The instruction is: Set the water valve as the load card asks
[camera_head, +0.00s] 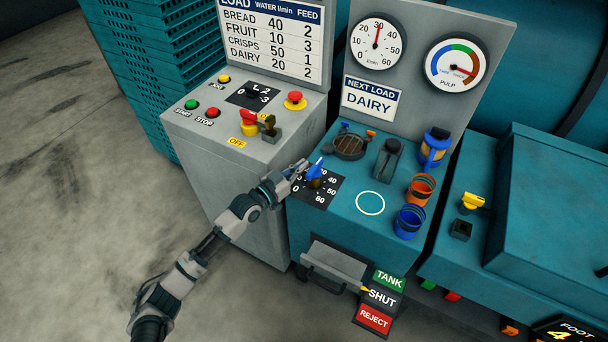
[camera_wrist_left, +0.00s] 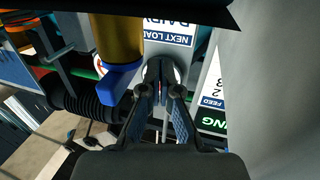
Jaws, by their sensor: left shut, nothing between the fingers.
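The water valve's blue lever (camera_head: 317,165) sits on a brass stem over a black dial plate (camera_head: 324,188) marked up to 60. It points up the plate, though my gripper hides part of the scale. My left gripper (camera_head: 304,166) is shut and empty just left of the lever; I cannot tell if they touch. In the left wrist view the fingers (camera_wrist_left: 162,92) are beside the blue lever (camera_wrist_left: 120,82) and its brass stem (camera_wrist_left: 116,40). The load card (camera_head: 272,38) lists DAIRY water 20, feed 2. The NEXT LOAD sign (camera_head: 371,98) reads DAIRY. The flow gauge (camera_head: 377,50) needle points near 30.
A grey control box (camera_head: 200,140) with buttons and knobs stands left of the valve. The PULP gauge (camera_head: 455,64) is at the upper right. A blue cup (camera_head: 409,222), an orange cup (camera_head: 420,189) and a dark lever block (camera_head: 388,158) stand right of the valve.

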